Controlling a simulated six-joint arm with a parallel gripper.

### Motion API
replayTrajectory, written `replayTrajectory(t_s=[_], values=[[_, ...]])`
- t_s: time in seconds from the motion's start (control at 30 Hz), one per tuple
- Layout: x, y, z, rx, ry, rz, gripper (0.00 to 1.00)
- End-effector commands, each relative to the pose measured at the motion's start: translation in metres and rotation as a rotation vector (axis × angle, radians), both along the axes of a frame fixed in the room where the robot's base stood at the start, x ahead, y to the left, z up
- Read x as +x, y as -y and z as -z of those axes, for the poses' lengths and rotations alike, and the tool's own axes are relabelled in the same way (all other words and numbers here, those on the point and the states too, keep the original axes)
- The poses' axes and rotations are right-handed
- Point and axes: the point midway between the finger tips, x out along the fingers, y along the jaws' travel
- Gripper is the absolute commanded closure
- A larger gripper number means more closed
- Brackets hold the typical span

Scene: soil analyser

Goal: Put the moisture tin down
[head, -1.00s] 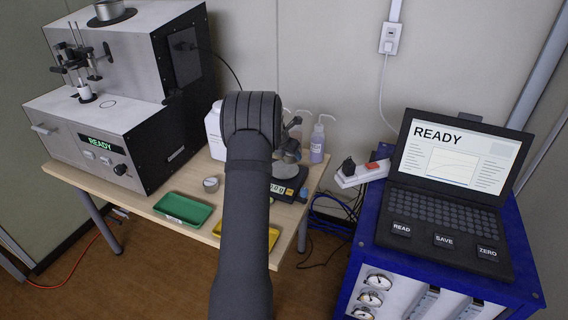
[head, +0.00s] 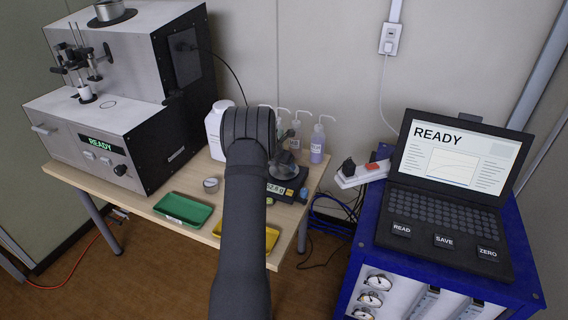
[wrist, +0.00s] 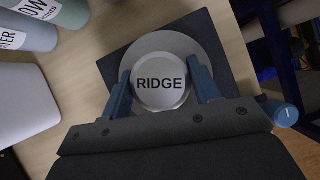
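The moisture tin (wrist: 161,98), a round silver tin with a lid marked RIDGE, shows from above in the wrist view. My gripper (wrist: 160,72) has its two blue fingers against either side of the tin and looks shut on it. The tin is over the round grey pan (wrist: 212,52) of the balance and looks to rest on it. In the head view the balance (head: 283,190) is at the right of the bench, with a lit display too small to read surely. My forearm and wrist partly hide the gripper and tin there.
Another small tin (head: 211,184) stands on the bench (head: 150,192). A green tray (head: 184,209) and a partly hidden yellow tray (head: 271,238) lie in front. A white bottle (head: 214,130) and wash bottles (head: 318,142) stand behind. The grey analyser (head: 120,120) fills the left.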

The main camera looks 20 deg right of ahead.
Motion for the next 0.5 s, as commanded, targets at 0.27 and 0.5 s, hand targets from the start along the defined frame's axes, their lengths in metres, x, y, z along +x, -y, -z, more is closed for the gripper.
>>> replayTrajectory(t_s=[0.27,0.5], values=[[0.0000,0.0000,-0.0005,0.000,0.000,0.000,0.25],[-0.0014,-0.0027,-0.0093,0.000,0.001,-0.001,0.25]])
